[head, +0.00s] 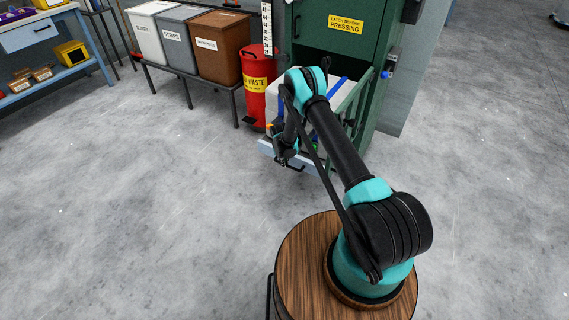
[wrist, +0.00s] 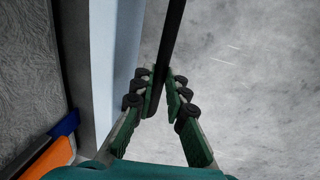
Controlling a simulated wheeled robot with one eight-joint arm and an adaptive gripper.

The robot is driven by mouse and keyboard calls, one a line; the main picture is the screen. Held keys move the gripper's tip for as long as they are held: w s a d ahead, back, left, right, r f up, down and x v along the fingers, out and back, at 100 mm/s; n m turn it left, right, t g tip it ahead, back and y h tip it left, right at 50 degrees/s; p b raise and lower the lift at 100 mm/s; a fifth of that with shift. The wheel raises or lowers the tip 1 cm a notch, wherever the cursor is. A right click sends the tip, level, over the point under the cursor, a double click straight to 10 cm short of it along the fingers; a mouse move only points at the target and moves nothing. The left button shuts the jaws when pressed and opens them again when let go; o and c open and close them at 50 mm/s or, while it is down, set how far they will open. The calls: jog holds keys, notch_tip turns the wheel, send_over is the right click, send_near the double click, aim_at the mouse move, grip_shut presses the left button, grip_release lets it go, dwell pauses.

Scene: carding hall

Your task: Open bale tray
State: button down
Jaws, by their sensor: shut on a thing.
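The bale tray (head: 267,148) is a pale blue-grey drawer low in the green press, and it stands out past the press front. A whitish block with a blue strap shows above it, partly hidden by my arm. A black bar handle (wrist: 172,35) runs along the tray front (wrist: 118,60) in the wrist view. My gripper (wrist: 165,85) is shut on this handle, with a pad on each side of it. In the head view my gripper (head: 284,158) is at the tray front, and my arm hides part of the tray.
The green press (head: 385,45) has a yellow "latch before pressing" sign. A red waste bin (head: 257,70) stands close to the tray's left. Labelled bins (head: 217,45) sit on a bench at the back. The grey floor in front and at left is clear.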

jog(key=c, duration=1.5)
grip_release()
jog(key=shift+c, duration=0.2)
notch_tip(320, 180, up, 12)
jog(key=s+a, duration=0.1)
jog(key=s, duration=0.1)
jog(key=shift+a+f, duration=0.1)
jog(key=shift+f, duration=0.05)
